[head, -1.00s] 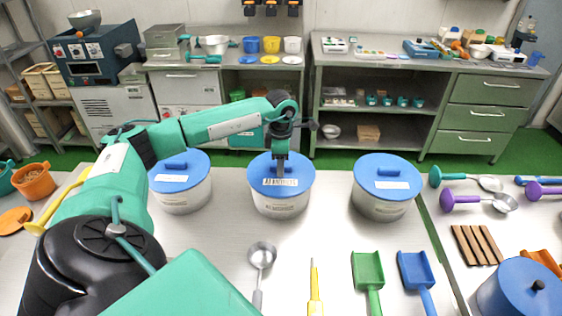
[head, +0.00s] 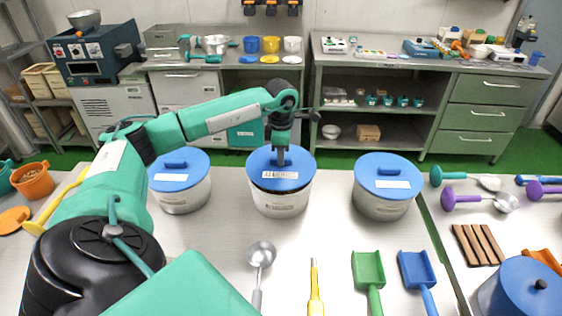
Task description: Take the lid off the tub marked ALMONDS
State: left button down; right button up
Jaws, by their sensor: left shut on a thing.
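The middle tub (head: 281,203) is white with a blue lid (head: 297,176). The lid's white label is small and seems to read ALMONDS. My left gripper (head: 280,158) points down and is shut on the lid's handle, which the fingers largely hide. The lid sits slightly above the tub, with a dark gap showing under its front edge. The tub stands upright on the pale table. My right gripper is not in view.
Similar blue-lidded tubs stand to the left (head: 181,190) and right (head: 384,197). In front lie a metal scoop (head: 261,255), a yellow-handled tool (head: 315,290), a green scoop (head: 368,270) and a blue scoop (head: 416,270). Bare table (head: 325,225) lies between the middle and right tubs.

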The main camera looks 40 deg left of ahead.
pick_arm(q)
notch_tip(320, 180, up, 21)
jog(key=p, duration=0.1)
jog(key=shift+f+p, duration=0.2)
jog(key=shift+p, duration=0.1)
dwell(0.5)
